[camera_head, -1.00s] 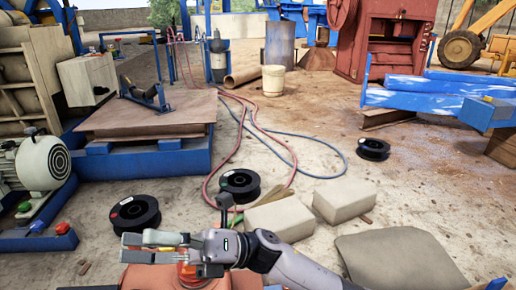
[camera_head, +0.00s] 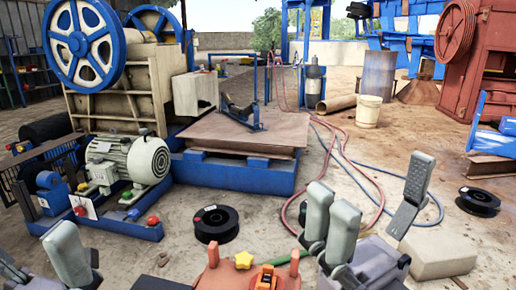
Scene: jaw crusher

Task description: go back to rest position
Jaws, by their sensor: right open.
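My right gripper (camera_head: 368,208) is at the lower right of the head view. Its grey fingers point up and stand spread apart, with nothing between them. Two fingers are on the left side and one is on the right. My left gripper (camera_head: 68,257) shows only in part at the bottom left corner. One grey finger points up, and the rest is cut off by the frame edge, so its opening is unclear. I see no object held in the visible parts of either gripper.
The jaw crusher (camera_head: 125,75) with blue wheels and an electric motor (camera_head: 140,160) stand on the left. A black spool (camera_head: 216,224) lies on the floor ahead, another (camera_head: 478,201) at right. A pale block (camera_head: 440,253) lies behind the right gripper. Hoses cross the open floor.

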